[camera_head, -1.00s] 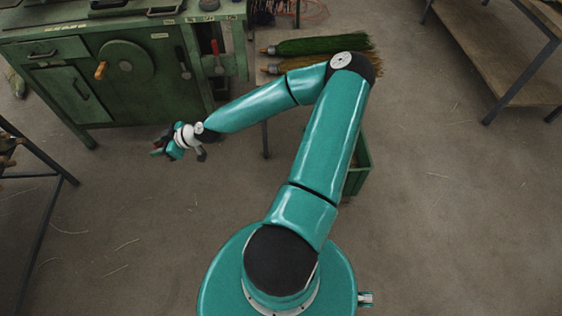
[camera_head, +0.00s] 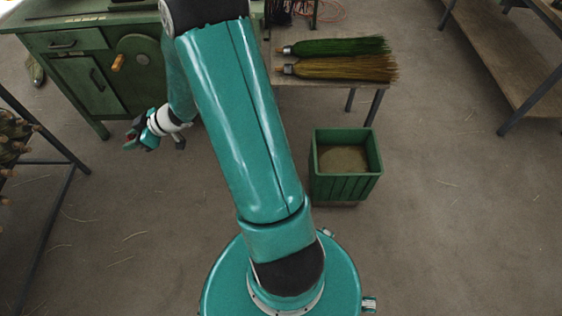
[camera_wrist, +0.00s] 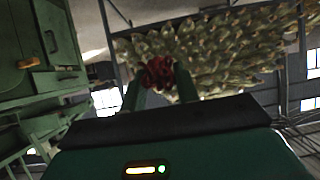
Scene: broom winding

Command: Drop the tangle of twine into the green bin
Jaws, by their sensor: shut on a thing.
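The tangle of twine (camera_wrist: 157,72) is a dark red clump between the fingertips of my gripper in the wrist view. My gripper (camera_wrist: 160,80) is shut on it. The green bin (camera_head: 345,189) stands on the floor right of my arm, well apart from my gripper. Its top is open and a tan layer shows inside.
A green workbench (camera_head: 90,85) stands at the back left. A small table (camera_head: 330,90) behind the bin holds a green broom (camera_head: 335,46) and a tan broom (camera_head: 340,68). A dark rack (camera_head: 60,165) is at the left edge. The floor right of the bin is clear.

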